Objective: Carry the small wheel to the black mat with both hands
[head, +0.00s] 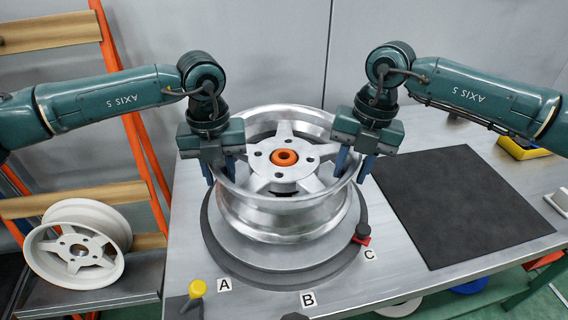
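A silver five-spoke wheel (270,215) with an orange centre cap (284,157) sits level on a round grey base (225,240) in the middle of the table. My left gripper (220,170) is at the wheel's left rim, its two blue fingers apart, with the rim edge seeming to pass between them. My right gripper (354,165) is at the right rim in the same way, fingers apart. The finger gaps look wider than the rim lip; contact is hard to tell. The black mat (455,205) lies flat and empty on the table to the right.
A white wheel (75,255) leans on a shelf at the left, by an orange rack (145,150). Around the base are labels A, B and C, a yellow knob (197,289) and a red clamp (362,239). A yellow box (522,147) stands behind the mat.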

